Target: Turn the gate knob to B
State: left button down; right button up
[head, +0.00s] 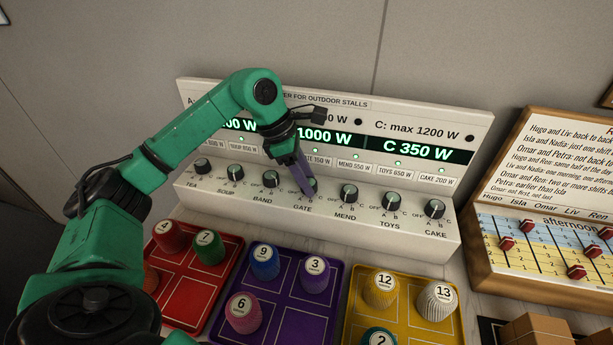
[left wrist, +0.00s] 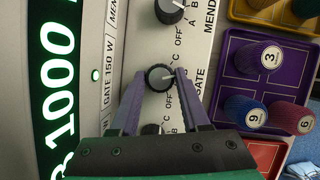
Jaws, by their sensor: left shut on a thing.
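In the left wrist view the fingers (left wrist: 161,75) flank the knob. The knob's pale mark points roughly to the right there, toward the GATE label. The fingers cover its nearby letters, so I cannot tell which one it meets. My right gripper is out of view.
The mend knob (head: 348,193) and band knob (head: 271,179) stand close on either side. Green displays (head: 416,149) run above the row. Red (head: 187,318), purple (head: 283,328) and yellow (head: 403,327) trays with numbered pegs lie in front. A wooden board (head: 541,286) stands at right.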

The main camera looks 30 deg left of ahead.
pick_arm(q)
jog(key=shift+c, duration=1.9)
grip_release()
jog(key=v, duration=1.4)
jog(key=shift+a+r+p, duration=0.15)
jog(key=shift+r+p, duration=0.15)
jog(key=shift+p, duration=0.1)
